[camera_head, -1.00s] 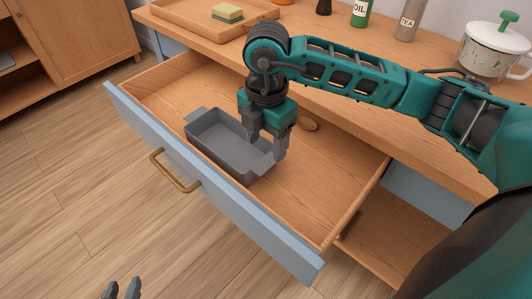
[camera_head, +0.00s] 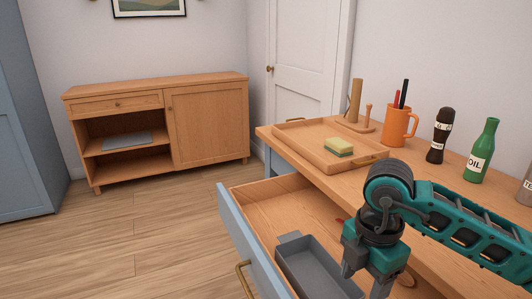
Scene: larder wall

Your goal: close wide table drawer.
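The wide table drawer (camera_head: 255,240) is pulled open, with its pale blue front standing away from the table (camera_head: 285,150). Its brass handle (camera_head: 243,280) shows at the bottom edge. A grey rectangular bin (camera_head: 290,262) sits inside the drawer, partly cut off by the frame. My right gripper (camera_head: 362,281) points down over the drawer at the bin's right end, its fingers apart. I cannot tell whether it touches the bin. My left gripper is not in view.
On the tabletop are a wooden tray (camera_head: 300,135) with a sponge (camera_head: 338,147), an orange mug (camera_head: 396,126), a dark grinder (camera_head: 440,135) and a green oil bottle (camera_head: 483,150). A wooden cabinet (camera_head: 205,125) stands at the back. The floor (camera_head: 150,235) left of the drawer is clear.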

